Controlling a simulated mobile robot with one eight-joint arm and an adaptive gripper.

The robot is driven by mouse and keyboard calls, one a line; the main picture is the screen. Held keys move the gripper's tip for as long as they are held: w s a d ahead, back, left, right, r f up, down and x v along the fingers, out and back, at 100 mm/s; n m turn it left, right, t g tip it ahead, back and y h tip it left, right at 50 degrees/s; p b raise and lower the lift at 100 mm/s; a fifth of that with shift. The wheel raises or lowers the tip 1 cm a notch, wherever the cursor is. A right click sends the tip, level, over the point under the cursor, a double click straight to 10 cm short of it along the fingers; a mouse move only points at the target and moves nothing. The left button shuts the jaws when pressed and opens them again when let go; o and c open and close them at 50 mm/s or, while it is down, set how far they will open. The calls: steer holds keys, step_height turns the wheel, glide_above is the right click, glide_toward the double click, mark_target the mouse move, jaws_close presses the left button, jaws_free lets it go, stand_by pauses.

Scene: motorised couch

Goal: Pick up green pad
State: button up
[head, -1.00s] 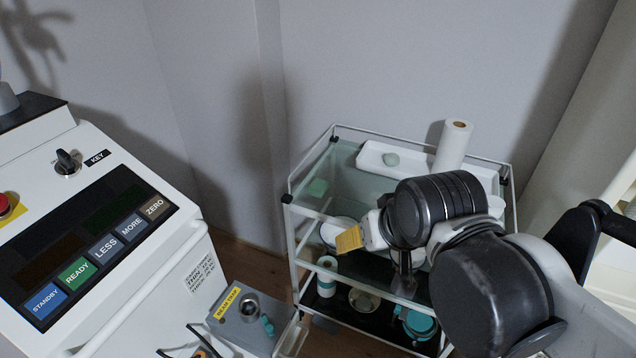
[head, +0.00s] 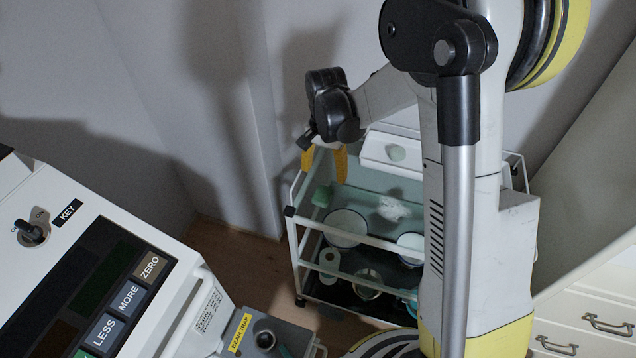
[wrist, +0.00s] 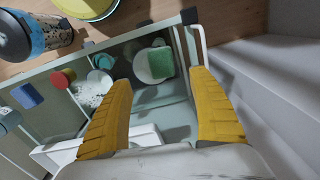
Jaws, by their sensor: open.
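The green pad (head: 322,196) lies at the left end of the trolley's glass top shelf (head: 375,180). In the wrist view the green pad (wrist: 161,63) shows beside or over a round white dish, beyond the fingertips. My gripper (head: 326,164) is above the left end of the trolley, yellow fingers pointing down. In the wrist view my gripper (wrist: 160,78) has its two fingers wide apart with nothing between them, and the pad shows in line with the gap. The gripper looks higher than the pad and apart from it.
A white tray (head: 385,150) with a pale green item is at the shelf's back. White dishes (head: 345,228) and crumpled white material (head: 393,208) are nearby. The trolley's white rail surrounds the shelf. A control console (head: 90,270) stands left, and drawers (head: 585,325) right.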

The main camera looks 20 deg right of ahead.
mark_target(323, 193)
step_height(323, 193, down, 4)
steer(key=shift+s+f+b, duration=0.15)
steer(key=shift+f+b, duration=0.1)
steer(key=shift+b, duration=0.55)
steer(key=f+b, duration=0.1)
steer(key=f, duration=0.1)
steer(key=f+b, duration=0.2)
steer(key=f, duration=0.1)
steer(key=shift+w+a+f, duration=0.15)
steer(key=shift+w+f, duration=0.1)
steer(key=shift+f, duration=0.1)
steer(key=c, duration=1)
